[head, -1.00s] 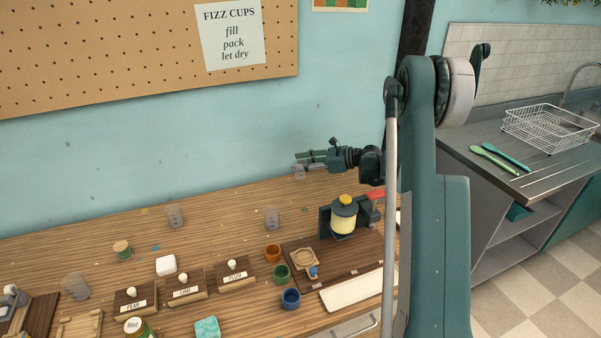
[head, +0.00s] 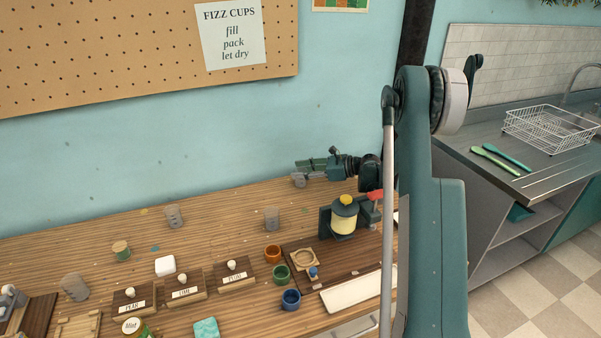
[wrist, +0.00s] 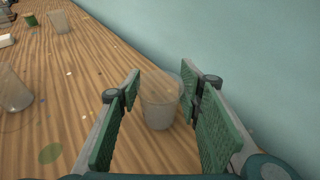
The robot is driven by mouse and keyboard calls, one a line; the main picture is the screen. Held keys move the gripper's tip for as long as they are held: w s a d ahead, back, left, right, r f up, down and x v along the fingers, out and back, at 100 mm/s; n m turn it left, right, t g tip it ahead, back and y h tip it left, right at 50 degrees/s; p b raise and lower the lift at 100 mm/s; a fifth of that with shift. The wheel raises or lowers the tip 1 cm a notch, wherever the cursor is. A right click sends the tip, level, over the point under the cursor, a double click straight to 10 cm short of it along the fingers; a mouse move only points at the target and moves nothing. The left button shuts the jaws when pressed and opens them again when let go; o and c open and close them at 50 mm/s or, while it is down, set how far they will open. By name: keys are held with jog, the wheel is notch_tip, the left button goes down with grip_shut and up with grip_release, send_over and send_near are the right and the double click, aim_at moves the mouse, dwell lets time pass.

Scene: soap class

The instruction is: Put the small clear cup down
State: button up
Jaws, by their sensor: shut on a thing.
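The small clear cup (wrist: 159,106) is between the green pads of my gripper (wrist: 160,95) in the wrist view, upright or nearly so. My gripper is shut on it. In the head view my gripper (head: 302,174) is at the back of the wooden table (head: 225,206), near the blue wall, and the cup (head: 299,181) shows small at its tips. Whether the cup's base touches the table I cannot tell.
Other clear cups stand at the back (head: 272,218), further left (head: 173,216) and at the far left (head: 75,287). A yellow dispenser (head: 344,218) stands in front of my gripper. Coloured small cups, labelled blocks and a white block (head: 165,266) fill the front.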

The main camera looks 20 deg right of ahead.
jog(key=o, duration=0.7)
jog(key=shift+f, duration=0.1)
jog(key=p+v, duration=0.2)
jog(key=v, duration=1)
jog(key=shift+r, duration=0.2)
